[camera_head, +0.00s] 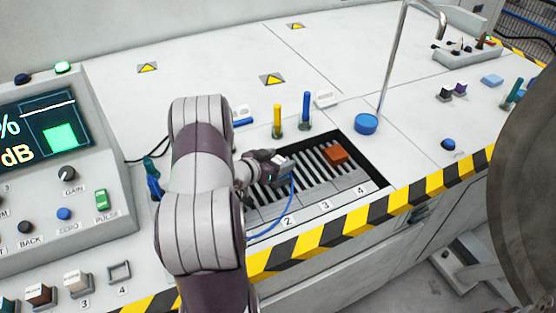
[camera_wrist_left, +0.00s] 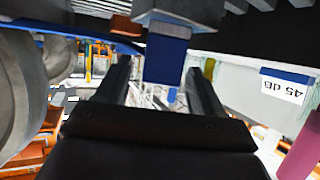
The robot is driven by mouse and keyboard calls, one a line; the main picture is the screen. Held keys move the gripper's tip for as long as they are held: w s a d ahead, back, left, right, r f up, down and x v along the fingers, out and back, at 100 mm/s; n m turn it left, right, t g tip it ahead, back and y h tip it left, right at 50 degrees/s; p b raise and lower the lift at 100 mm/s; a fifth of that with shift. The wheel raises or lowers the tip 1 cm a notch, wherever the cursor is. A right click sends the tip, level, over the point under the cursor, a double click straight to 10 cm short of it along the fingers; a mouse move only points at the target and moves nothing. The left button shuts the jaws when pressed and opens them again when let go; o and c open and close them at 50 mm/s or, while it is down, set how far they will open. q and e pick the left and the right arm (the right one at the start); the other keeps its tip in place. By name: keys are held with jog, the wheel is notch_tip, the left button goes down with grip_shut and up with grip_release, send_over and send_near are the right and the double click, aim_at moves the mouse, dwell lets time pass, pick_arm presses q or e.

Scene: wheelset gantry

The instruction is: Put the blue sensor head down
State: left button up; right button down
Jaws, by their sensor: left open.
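The blue sensor head (camera_wrist_left: 166,58) with a grey upper part sits between the two fingers of my left gripper (camera_wrist_left: 158,70) in the wrist view. The fingers are open, with a visible gap on each side of it. In the head view my left gripper (camera_head: 272,166) is over the slatted tray (camera_head: 347,193), around the lower-numbered slots, and largely hides the head. A blue cable (camera_head: 288,205) runs from there over the tray's front edge. I cannot tell whether the head rests fully on the slats. My right gripper is not in view.
An orange block (camera_head: 336,154) lies on the tray near slot 4. Yellow (camera_head: 278,121) and blue (camera_head: 306,110) posts stand behind the tray. A blue round base with a bent metal pole (camera_head: 366,123) is at its right. A display console (camera_head: 45,150) stands left.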

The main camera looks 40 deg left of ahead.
pick_arm(q)
jog(key=d+p+v, duration=0.1)
jog(key=p+v, duration=0.1)
jog(key=v, duration=0.9)
jog(key=w+d+r+g+y, duration=0.1)
jog(key=w+d+g+y, duration=0.2)
jog(key=w+d+g, duration=0.15)
jog(key=s+d+r+g+h, duration=0.1)
jog(key=s+d+g, duration=0.3)
jog(key=s+d, duration=0.2)
jog(key=s+d+r+g, duration=0.1)
jog(key=s+d+g, duration=0.3)
jog(key=d, duration=0.7)
jog(key=s, duration=0.2)
jog(key=shift+s+d+r+n+h, duration=0.15)
jog(key=shift+s+d+n+h, duration=0.2)
jog(key=shift+n+h, duration=0.05)
notch_tip(320, 180, up, 11)
jog(key=p, duration=1.1)
jog(key=shift+r, duration=0.2)
